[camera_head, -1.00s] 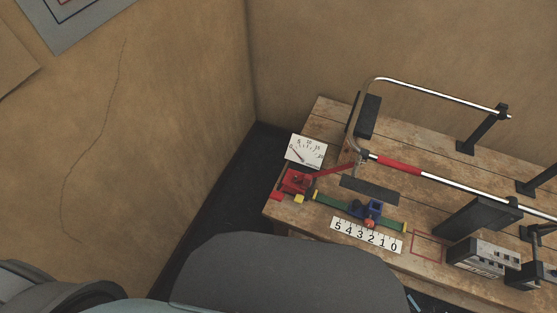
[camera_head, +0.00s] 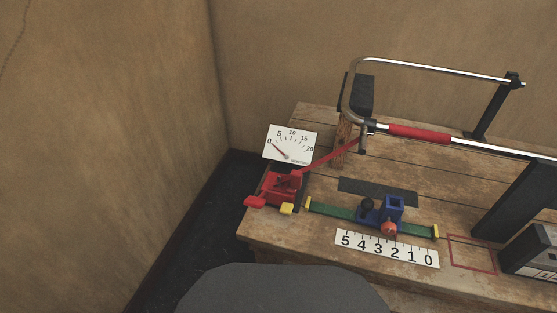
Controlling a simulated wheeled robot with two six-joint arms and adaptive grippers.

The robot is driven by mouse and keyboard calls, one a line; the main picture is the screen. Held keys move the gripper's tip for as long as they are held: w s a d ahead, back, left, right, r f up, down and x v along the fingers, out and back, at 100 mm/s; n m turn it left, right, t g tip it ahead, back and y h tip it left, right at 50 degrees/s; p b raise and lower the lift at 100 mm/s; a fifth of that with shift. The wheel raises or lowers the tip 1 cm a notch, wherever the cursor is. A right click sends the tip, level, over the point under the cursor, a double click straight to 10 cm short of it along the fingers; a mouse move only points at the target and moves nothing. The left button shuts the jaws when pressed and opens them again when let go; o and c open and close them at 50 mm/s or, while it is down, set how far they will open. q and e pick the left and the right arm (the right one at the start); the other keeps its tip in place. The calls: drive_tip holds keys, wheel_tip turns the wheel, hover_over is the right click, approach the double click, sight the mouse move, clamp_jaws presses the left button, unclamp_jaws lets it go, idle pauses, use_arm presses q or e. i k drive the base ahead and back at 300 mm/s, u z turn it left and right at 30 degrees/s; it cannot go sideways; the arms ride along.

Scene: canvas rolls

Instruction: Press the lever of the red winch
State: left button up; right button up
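The red winch (camera_head: 285,187) sits at the left end of the wooden table. A red lever pad (camera_head: 254,202) sticks out at its front left, and a yellow one (camera_head: 287,209) sits beside it at the front. A red strap (camera_head: 327,158) runs from the winch up to the metal frame with a red sleeve (camera_head: 418,133). Neither of my grippers shows in the view.
A gauge card (camera_head: 290,146) stands behind the winch. A blue slider (camera_head: 386,211) sits on a green rail right of the winch, behind a number scale (camera_head: 387,248). The wooden table (camera_head: 310,239) has a red outlined square (camera_head: 472,254). A dark grey rounded shape fills the bottom middle.

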sight(259, 203)
drive_tip(key=k, duration=1.3)
drive_tip(key=z, duration=0.6)
drive_tip(key=i, duration=1.35)
drive_tip(key=u, duration=0.8)
